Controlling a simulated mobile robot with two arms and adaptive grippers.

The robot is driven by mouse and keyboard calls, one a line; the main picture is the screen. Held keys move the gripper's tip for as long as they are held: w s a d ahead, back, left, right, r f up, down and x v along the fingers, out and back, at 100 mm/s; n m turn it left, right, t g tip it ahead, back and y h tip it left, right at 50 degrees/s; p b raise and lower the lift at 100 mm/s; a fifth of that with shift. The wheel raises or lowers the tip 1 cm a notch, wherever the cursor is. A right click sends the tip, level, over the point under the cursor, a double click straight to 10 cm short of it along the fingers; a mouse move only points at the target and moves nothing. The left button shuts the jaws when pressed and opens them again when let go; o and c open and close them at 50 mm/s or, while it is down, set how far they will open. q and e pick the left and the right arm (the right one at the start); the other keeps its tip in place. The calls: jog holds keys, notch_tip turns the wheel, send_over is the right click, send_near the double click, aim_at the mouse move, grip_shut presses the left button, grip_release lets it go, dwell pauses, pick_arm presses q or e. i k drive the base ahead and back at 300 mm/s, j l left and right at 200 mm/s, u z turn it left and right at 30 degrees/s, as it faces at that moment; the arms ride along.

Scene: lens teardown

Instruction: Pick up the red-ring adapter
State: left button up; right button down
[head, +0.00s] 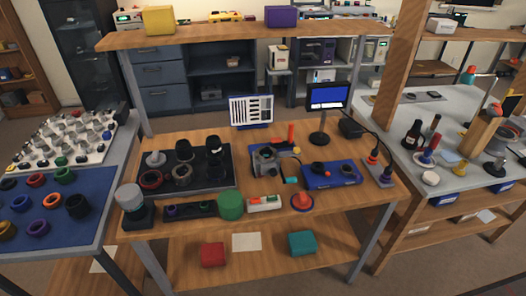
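No gripper shows in the head view. Several coloured ring-shaped parts lie on a blue mat (58,238) at the left. A dark ring-shaped part with a reddish body (151,180) sits on the black tray (208,186) on the middle bench. I cannot tell for certain which of these is the red-ring adapter. All appear unheld.
A grey side bench (455,112) stands right.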

aim_at(152, 176)
jog(key=i+j, duration=0.1)
jog(key=j, duration=0.35)
jog(key=i+j, duration=0.1)
jog(key=j, duration=0.3)
jog(key=i+j, duration=0.1)
jog(key=j, duration=0.35)
jog(key=i+j+z, duration=0.1)
jog(key=j, duration=0.35)
